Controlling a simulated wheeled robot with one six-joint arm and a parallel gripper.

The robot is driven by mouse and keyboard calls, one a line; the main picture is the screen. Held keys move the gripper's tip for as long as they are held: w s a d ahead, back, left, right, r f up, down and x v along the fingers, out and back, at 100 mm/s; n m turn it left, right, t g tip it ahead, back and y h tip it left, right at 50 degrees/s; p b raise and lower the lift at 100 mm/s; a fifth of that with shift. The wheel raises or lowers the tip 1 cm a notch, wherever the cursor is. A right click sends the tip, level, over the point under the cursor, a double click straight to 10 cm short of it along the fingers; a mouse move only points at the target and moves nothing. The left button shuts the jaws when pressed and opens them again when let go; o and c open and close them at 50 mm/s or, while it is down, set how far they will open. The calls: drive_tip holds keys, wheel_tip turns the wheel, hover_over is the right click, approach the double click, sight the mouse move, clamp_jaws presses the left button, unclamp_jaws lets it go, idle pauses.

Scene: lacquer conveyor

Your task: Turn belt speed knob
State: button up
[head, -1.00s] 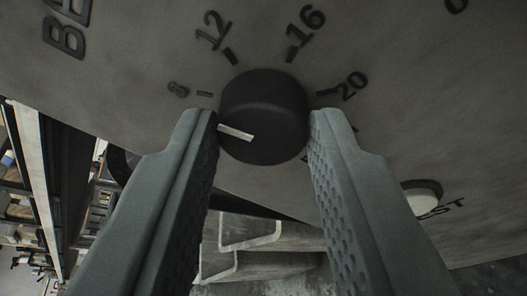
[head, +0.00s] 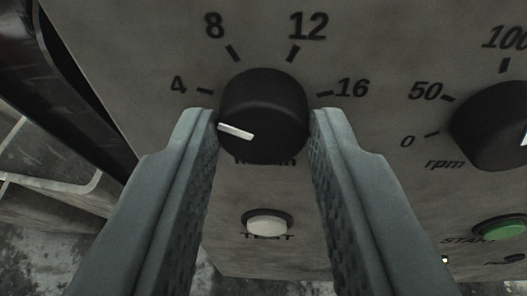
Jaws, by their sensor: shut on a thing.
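The belt speed knob (head: 265,115) is a round black knob with a white pointer line, on a grey panel in the head view. Printed marks 4, 8, 12 and 16 run around its upper side. A unit label below it is partly hidden. The white line points left and slightly up, just below the 4 mark. My gripper (head: 264,120) is shut on the knob, one finger on its left side and one on its right.
Below the knob is a white TEST button (head: 266,224). At right are a second black knob (head: 492,122) marked in rpm and a green START button (head: 500,228). The panel's left edge is near, with dark frame parts beyond it.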

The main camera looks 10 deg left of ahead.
drive_tip(key=shift+f+n+h, duration=0.1)
drive_tip(key=shift+n+h, duration=0.2)
drive_tip(key=shift+n, duration=0.6)
drive_tip(key=o, duration=1)
drive_tip(key=shift+a, duration=0.1)
drive_tip(key=shift+s, duration=0.1)
drive_tip(key=v, duration=1.7)
drive_tip(key=shift+s, duration=0.1)
